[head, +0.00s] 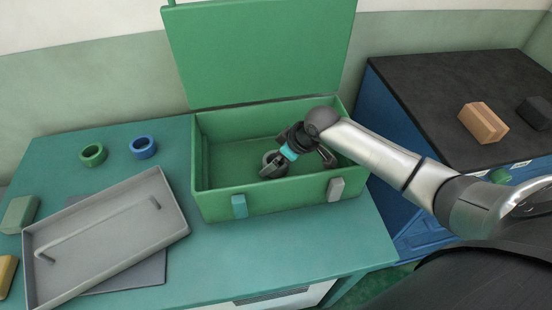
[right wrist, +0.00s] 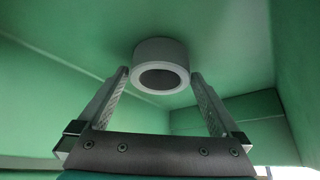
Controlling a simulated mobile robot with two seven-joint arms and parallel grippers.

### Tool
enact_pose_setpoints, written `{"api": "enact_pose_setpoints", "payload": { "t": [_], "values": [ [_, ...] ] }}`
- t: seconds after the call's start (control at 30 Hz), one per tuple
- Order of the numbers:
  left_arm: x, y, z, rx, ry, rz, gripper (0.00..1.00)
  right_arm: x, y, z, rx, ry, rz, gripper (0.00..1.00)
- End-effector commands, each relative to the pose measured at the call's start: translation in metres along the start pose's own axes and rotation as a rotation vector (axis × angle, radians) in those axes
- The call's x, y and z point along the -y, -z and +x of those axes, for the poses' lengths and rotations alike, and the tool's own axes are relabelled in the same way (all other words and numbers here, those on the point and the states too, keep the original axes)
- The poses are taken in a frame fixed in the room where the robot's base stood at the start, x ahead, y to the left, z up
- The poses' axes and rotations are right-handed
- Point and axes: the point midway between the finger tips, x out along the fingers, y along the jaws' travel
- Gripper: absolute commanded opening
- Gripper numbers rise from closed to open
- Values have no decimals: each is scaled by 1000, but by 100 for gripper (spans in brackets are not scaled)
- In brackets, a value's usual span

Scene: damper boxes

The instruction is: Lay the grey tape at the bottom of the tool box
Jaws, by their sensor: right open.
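The green tool box (head: 270,197) stands on the teal worktop with its lid (head: 262,55) raised. My right gripper (head: 272,165) reaches down inside it from the right, jaws open. The grey tape (right wrist: 161,65), a light grey ring, is inside the box against its green floor. In the right wrist view it lies at the fingertips, between and just past them, with a gap on either side. In the head view the gripper partly hides the tape (head: 270,156). My left gripper is not in view.
A grey tray (head: 120,235) with a long handle lies at the left, over a dark flat sheet. Green (head: 93,154) and blue (head: 143,147) tape rolls stand behind it. A dark-topped blue cabinet at the right holds an orange-brown block (head: 483,122) and a black block (head: 535,112).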

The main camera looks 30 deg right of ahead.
Motion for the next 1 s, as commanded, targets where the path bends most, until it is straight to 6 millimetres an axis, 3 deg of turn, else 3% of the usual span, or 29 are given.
{"api": "enact_pose_setpoints", "payload": {
  "t": [0.43,1.0],
  "values": [
    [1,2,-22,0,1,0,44,-1,0,-66,1,-1,0,100],
    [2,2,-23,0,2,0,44,0,0,-73,0,0,1,100]
  ]
}}
